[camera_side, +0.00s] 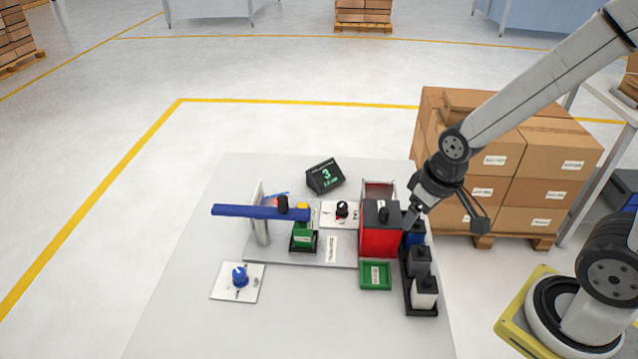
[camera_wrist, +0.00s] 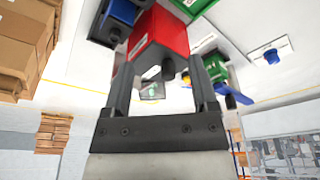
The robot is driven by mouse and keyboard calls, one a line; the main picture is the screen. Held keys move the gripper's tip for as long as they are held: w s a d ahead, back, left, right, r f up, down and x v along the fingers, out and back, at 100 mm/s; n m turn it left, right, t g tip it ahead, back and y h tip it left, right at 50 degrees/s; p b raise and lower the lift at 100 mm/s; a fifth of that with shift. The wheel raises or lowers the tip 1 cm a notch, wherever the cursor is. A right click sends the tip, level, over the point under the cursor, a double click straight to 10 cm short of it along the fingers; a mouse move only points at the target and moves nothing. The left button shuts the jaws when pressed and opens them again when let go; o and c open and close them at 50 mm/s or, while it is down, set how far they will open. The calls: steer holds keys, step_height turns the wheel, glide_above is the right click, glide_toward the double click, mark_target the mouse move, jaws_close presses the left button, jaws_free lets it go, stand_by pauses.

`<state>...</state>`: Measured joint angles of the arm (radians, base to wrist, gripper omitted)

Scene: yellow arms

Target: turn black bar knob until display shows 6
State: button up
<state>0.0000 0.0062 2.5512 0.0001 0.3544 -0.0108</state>
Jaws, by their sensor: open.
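The black bar knob (camera_side: 342,208) sits on a white plate (camera_side: 331,218) on the grey board, between the green block and the red box. The display (camera_side: 325,176) stands behind it and reads 3 in green. My gripper (camera_side: 445,219) is open and empty, to the right of the red box and above the black rack. In the wrist view my gripper's fingers (camera_wrist: 167,85) are spread apart, with the red box beyond them. The display shows small between the fingers in the wrist view (camera_wrist: 152,91). I cannot make out the black knob there.
A red box (camera_side: 378,238) with a black handle stands right of the knob. A blue bar (camera_side: 260,212) spans above the board at left. A black rack (camera_side: 421,306) holds several blocks. A green tray (camera_side: 375,276) and a blue knob (camera_side: 239,277) lie in front. The table's front middle is clear.

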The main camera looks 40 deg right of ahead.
mark_target(342, 204)
steer(key=w+n, duration=0.1)
steer(key=w, duration=0.2)
steer(key=w+n, duration=0.2)
steer(key=w, duration=0.1)
steer(key=w+n+g, duration=0.1)
steer(key=w+n, duration=0.1)
steer(key=w, duration=0.2)
steer(key=shift+d+f, duration=0.2)
steer(key=shift+f, duration=0.15)
steer(key=w+f+n, duration=0.1)
steer(key=w+n, duration=0.1)
steer(key=w, duration=0.1)
steer(key=w+f+n+g, duration=0.1)
steer(key=w+n, duration=0.1)
steer(key=w, duration=0.2)
steer(key=w+f+n, duration=0.1)
steer(key=w+n, duration=0.1)
steer(key=w, duration=0.1)
steer(key=shift+w+d+f+n+g, duration=0.3)
steer(key=shift+w+f+n, duration=0.05)
steer(key=shift+f+n, duration=0.05)
steer(key=shift+f, duration=0.1)
steer(key=shift+f, duration=3.8)
steer(key=shift+c, duration=0.2)
jaws_close()
